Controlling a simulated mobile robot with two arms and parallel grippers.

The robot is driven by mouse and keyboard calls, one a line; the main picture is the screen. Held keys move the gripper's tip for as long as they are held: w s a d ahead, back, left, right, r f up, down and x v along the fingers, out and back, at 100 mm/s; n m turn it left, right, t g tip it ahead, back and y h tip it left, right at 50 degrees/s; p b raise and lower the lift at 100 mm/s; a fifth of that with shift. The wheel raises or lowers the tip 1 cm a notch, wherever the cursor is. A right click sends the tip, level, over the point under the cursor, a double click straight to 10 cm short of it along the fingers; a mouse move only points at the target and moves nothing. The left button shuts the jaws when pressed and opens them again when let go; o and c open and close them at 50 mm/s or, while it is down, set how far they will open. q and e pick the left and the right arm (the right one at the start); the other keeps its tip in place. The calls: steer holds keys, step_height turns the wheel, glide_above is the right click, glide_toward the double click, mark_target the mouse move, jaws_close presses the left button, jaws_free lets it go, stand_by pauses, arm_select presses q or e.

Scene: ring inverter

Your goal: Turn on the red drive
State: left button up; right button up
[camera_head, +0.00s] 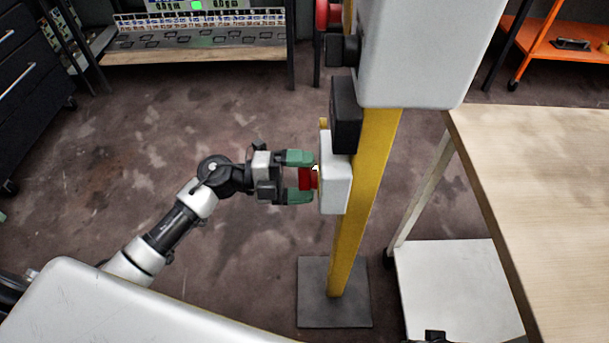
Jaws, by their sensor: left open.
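A red knob (306,178) sticks out from the left face of a small white box (335,185) on a yellow post (362,200). I take the knob to be the red drive's switch. My left gripper (300,177) comes in from the left with green fingertips. The fingers are open, one above and one below the red knob. I cannot tell whether they touch it. A black box (346,115) and a large light-grey box (425,50) are higher on the post. My right gripper is not in view.
The post stands on a dark square base plate (334,312). A wooden table (545,180) with a white lower shelf (455,285) is to the right. A bench (200,55) and an orange cart (550,45) stand behind. The floor left of the post is clear.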

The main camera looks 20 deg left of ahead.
arm_select(q)
steer(key=shift+w+d, duration=0.1)
steer(key=shift+d, duration=0.15)
steer(key=c, duration=0.9)
steer(key=shift+f+m+b, duration=0.15)
steer(key=shift+m+b, duration=0.4)
steer(key=shift+m, duration=0.95)
steer(key=o, duration=0.9)
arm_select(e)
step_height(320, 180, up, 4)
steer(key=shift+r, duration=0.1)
